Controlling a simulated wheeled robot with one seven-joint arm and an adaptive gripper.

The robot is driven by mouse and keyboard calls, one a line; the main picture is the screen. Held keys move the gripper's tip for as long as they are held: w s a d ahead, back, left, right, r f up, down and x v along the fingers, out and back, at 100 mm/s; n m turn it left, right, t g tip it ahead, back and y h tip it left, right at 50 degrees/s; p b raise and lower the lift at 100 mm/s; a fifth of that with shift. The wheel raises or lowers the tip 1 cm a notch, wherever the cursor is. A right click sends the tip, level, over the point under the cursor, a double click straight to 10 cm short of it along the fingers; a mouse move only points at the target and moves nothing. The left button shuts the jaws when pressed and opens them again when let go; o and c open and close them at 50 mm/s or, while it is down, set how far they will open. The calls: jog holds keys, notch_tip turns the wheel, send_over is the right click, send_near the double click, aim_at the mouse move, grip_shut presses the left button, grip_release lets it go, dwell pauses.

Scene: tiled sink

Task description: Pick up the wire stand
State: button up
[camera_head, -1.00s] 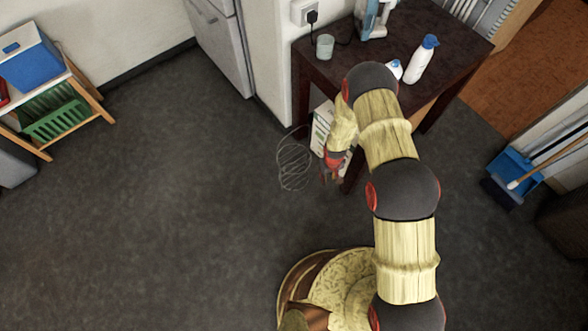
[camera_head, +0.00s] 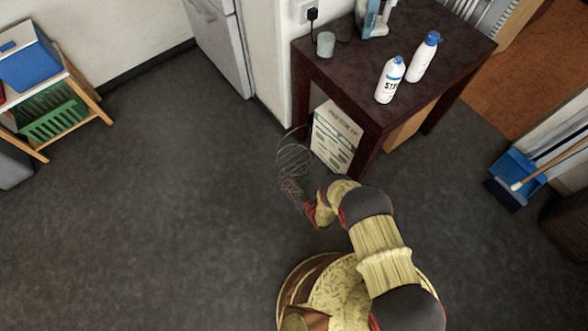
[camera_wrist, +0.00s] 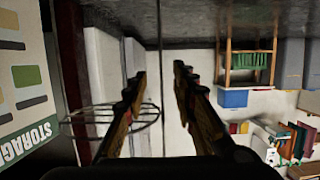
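The wire stand (camera_head: 294,155) is a thin grey wire frame on the dark floor, left of the table's near leg. My gripper (camera_head: 291,186) is at its near, lower end in the head view and overlaps it there. In the wrist view my gripper (camera_wrist: 160,80) shows two fingers well apart with nothing clamped between them. The wire stand (camera_wrist: 82,123) shows there as curved wires at the left, partly hidden behind the left finger. I cannot tell whether the gripper touches the wire.
A dark table (camera_head: 345,65) bears two white bottles (camera_head: 390,80) and a cup (camera_head: 325,45). A white storage box (camera_head: 336,137) stands beneath it, close to the stand. A wooden shelf (camera_head: 85,90) is at far left. Floor left of the stand is clear.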

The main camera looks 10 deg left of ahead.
jog(key=b+x, duration=0.3)
jog(key=x, duration=0.4)
jog(key=shift+r, duration=0.2)
jog(key=shift+w+a, duration=0.1)
jog(key=shift+a, duration=0.05)
jog(key=shift+c, duration=0.4)
grip_shut()
